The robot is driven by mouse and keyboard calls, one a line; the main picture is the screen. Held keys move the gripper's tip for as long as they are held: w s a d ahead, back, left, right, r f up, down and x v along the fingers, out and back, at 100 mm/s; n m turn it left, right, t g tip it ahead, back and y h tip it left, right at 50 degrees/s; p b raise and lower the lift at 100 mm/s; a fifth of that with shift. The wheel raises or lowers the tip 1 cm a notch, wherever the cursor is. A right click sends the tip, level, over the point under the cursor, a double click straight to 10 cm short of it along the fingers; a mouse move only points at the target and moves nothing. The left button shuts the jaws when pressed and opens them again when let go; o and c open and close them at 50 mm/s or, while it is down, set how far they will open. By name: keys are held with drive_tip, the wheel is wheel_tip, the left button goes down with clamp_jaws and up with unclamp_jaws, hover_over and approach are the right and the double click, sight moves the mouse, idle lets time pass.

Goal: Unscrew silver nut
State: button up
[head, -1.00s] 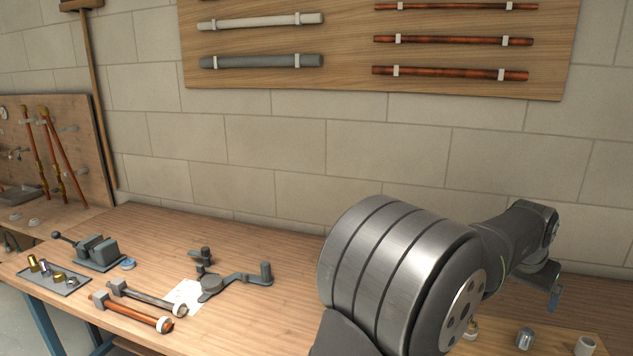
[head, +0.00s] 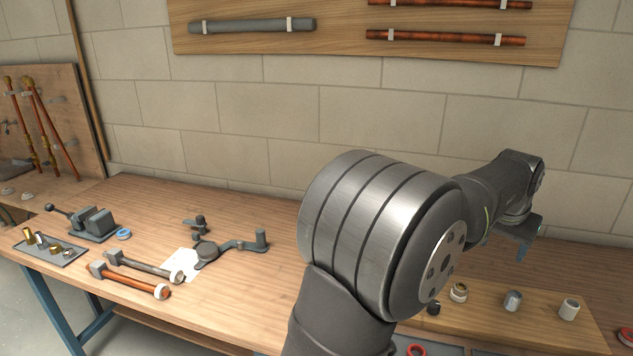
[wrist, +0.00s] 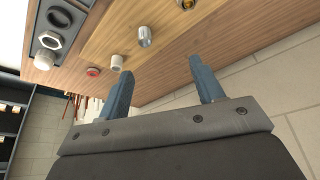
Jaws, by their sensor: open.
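A silver fitting, likely the silver nut (head: 512,301), stands upright on a wooden board at the right of the bench. It also shows near the top middle of the wrist view (wrist: 144,37). My gripper (wrist: 161,68) is open with nothing between its two blue fingers. In the head view my gripper (head: 523,248) hangs above and behind the board, apart from the silver fitting. Whether the nut sits on a thread cannot be told.
A white fitting (head: 569,309) and a brass-and-white fitting (head: 459,292) flank the silver one on the wooden board (head: 535,318). A bender (head: 206,251), pipes and a vice (head: 93,223) stand at left. A tray with rings (wrist: 52,41) shows in the wrist view.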

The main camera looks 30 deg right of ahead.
wheel_tip(320, 180, down, 2)
drive_tip(key=w+a+f+n+t, duration=0.1)
drive_tip(key=w+n, duration=0.1)
drive_tip(key=n, duration=0.2)
drive_tip(key=n+t+y, duration=0.1)
drive_tip(key=n, duration=0.2)
approach(462, 286)
drive_tip(key=x, duration=0.9)
drive_tip(key=shift+w, duration=0.1)
drive_tip(key=shift+c, duration=0.5)
